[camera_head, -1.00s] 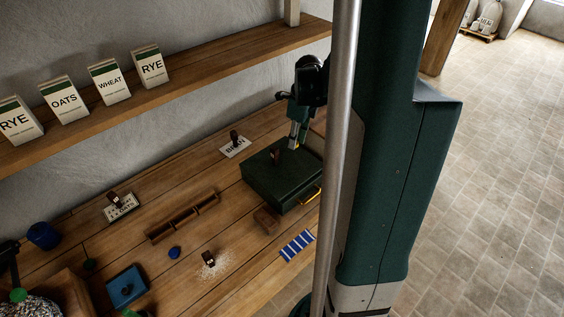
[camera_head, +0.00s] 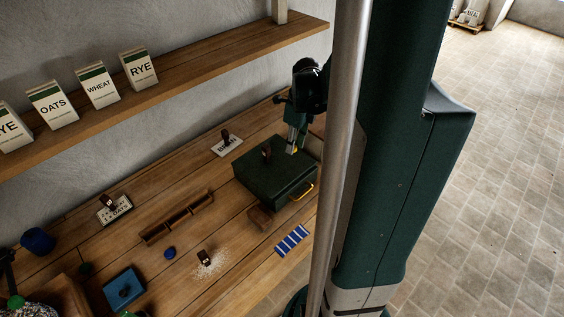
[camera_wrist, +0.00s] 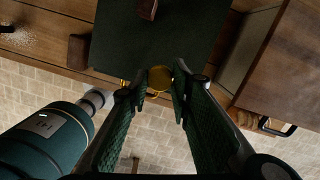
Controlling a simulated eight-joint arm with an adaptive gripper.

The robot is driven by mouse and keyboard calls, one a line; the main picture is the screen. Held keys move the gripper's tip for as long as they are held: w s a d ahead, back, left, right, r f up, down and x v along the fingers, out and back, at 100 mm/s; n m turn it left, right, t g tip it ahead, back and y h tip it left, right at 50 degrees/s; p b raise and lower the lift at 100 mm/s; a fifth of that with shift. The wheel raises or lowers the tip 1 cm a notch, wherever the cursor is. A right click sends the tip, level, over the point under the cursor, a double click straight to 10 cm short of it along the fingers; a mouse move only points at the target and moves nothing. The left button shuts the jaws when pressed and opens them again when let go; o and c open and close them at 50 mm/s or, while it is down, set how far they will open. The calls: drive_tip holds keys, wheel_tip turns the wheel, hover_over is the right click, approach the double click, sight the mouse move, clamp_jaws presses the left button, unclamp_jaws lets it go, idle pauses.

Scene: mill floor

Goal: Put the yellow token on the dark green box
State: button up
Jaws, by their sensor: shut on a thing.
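The dark green box (camera_head: 262,178) stands on the bench in the head view, with a yellow handle on its front; its top (camera_wrist: 150,45) also shows in the wrist view. My gripper (camera_head: 293,148) is pointing down at the right part of the box top. In the wrist view my gripper (camera_wrist: 160,84) is shut on the round yellow token (camera_wrist: 160,76). There the token overlaps the box's edge by the handle. I cannot tell whether the token touches the lid. A small patch of the token (camera_head: 294,151) shows in the head view.
A brown wooden stamp (camera_head: 266,150) stands on the box top, left of my gripper. A BRAN card (camera_head: 228,148) lies behind the box. A brown block (camera_head: 259,218) and a blue striped strip (camera_head: 292,240) lie in front. A shelf (camera_head: 190,80) runs along the wall.

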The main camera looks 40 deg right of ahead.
hover_over(291, 167)
drive_tip(key=shift+s+f, duration=0.15)
drive_tip(key=shift+f, duration=1.2)
drive_tip(key=shift+s+f, duration=0.1)
drive_tip(key=shift+f, duration=1.25)
drive_tip(key=shift+f, duration=0.15)
drive_tip(key=shift+f, duration=1.95)
drive_tip(key=shift+f, duration=0.15)
drive_tip(key=shift+o, duration=1.2)
drive_tip(key=o, duration=0.5)
drive_tip(key=shift+c, duration=0.2)
drive_tip(key=shift+r, duration=0.25)
drive_tip(key=shift+s+d+r, duration=0.1)
drive_tip(key=shift+s+r, duration=0.15)
drive_tip(key=shift+r, duration=1.7)
drive_tip(key=shift+s+d+r, duration=0.1)
drive_tip(key=shift+s+r, duration=0.1)
drive_tip(key=shift+r, duration=1.75)
drive_tip(key=shift+s+d+r, duration=0.1)
drive_tip(key=shift+s+r, duration=0.15)
drive_tip(key=shift+r, duration=1.7)
